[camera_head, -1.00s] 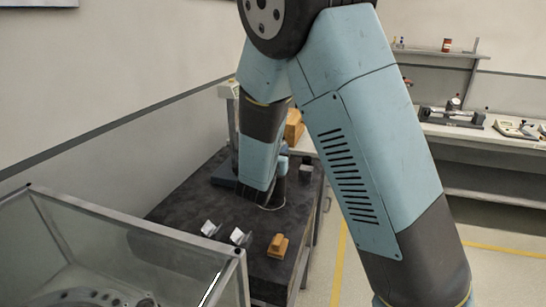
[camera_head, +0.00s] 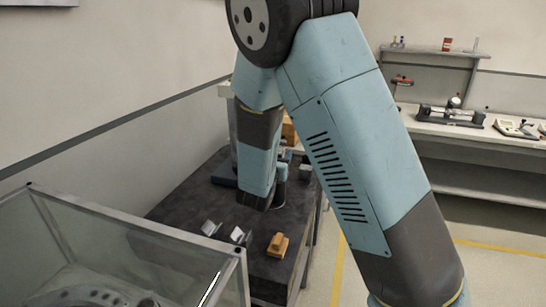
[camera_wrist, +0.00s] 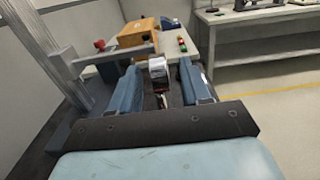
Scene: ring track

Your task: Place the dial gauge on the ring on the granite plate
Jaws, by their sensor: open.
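The dark granite plate (camera_head: 185,200) is in the head view, under the lower end of my arm. My gripper (camera_wrist: 159,68) is open in the wrist view, its two blue fingers apart. A small item with a grey top and a dark, reddish lower part (camera_wrist: 158,72) shows between the fingers. I cannot tell whether it is the dial gauge or whether a finger touches it. In the head view my arm hides most of the gripper. The ring on the plate is not visible now; my arm covers that area.
On the plate's near part are two angled metal blocks (camera_head: 209,228) and an orange-brown block (camera_head: 278,245). A small grey block (camera_head: 305,170) stands near the right edge. A clear-walled case (camera_head: 120,230) is at the front left. A wooden box (camera_wrist: 138,33) lies beyond my gripper.

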